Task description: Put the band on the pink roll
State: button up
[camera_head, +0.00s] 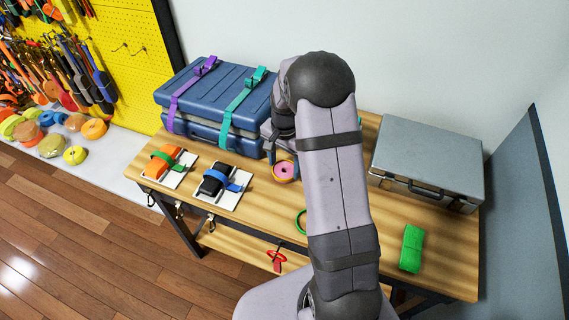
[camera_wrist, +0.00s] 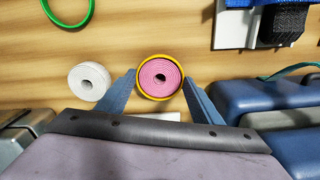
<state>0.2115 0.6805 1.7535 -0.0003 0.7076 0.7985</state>
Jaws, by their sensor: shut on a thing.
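The pink roll (camera_wrist: 160,78) stands on end on the wooden bench, its coiled end facing up. The yellow band (camera_wrist: 160,97) forms a ring around it in the wrist view, with a thin dark gap between them. My gripper (camera_wrist: 159,80) is shut on the band, one finger at each side. In the head view the pink roll (camera_head: 286,168) shows beside my arm, with yellow along its lower edge. The band's exact height on the roll cannot be told.
A white roll (camera_wrist: 89,81) stands close to the left finger in the wrist view. A green ring (camera_head: 301,221) lies nearer the bench front. Blue strapped cases (camera_head: 215,95) stand at the back left, a grey case (camera_head: 428,158) at the right. Two strapped pads lie left.

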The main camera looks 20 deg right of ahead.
jog(key=shift+f, duration=0.4)
dwell(0.8)
jog(key=o, duration=1.1)
jog(key=shift+r, duration=0.15)
notch_tip(320, 180, up, 8)
jog(key=p, duration=0.6)
dwell(0.4)
